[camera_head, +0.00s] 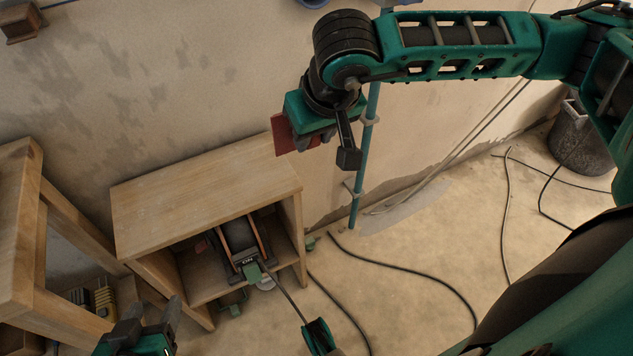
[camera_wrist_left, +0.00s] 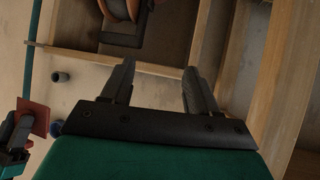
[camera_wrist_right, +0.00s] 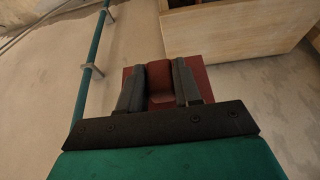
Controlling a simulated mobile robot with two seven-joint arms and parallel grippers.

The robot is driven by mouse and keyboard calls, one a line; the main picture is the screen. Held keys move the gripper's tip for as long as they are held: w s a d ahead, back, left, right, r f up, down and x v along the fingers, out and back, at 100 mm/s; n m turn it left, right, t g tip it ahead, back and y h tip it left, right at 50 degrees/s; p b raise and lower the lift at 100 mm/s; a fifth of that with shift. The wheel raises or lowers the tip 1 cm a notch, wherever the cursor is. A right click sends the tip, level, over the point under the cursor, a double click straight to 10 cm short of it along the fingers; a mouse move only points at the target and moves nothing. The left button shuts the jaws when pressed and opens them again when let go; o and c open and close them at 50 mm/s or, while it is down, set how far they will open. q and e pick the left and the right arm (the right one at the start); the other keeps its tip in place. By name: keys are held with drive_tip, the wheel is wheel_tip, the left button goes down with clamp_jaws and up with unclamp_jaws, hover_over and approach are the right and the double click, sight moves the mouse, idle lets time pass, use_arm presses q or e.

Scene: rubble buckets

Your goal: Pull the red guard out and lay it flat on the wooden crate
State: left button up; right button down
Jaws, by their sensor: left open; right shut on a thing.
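The red guard (camera_head: 281,136) is a flat dark-red plate held in my right gripper (camera_head: 322,135), up in the air beside the right end of the wooden crate (camera_head: 205,195). In the right wrist view my right gripper (camera_wrist_right: 159,85) is shut on the guard (camera_wrist_right: 196,75), with the crate (camera_wrist_right: 235,28) beyond it. The crate's top is bare, and its front is open. My left gripper (camera_head: 150,322) is open and empty low in front of the crate. In the left wrist view my left gripper (camera_wrist_left: 158,75) has nothing between its fingers, and the guard (camera_wrist_left: 38,118) shows at left.
A reel-like machine (camera_head: 240,238) with orange side edges sits inside the crate. A wooden frame (camera_head: 20,220) stands at left. A teal vertical pipe (camera_head: 364,165) runs along the wall. Black cables (camera_head: 430,275) lie on the floor, and a dark bucket (camera_head: 578,140) stands at right.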

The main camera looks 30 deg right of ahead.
wheel_tip(320, 180, down, 7)
drive_tip(key=b, duration=0.4)
drive_tip(key=shift+r+b, duration=0.15)
drive_tip(key=shift+b, duration=0.15)
drive_tip(key=shift+r, duration=0.1)
idle(0.5)
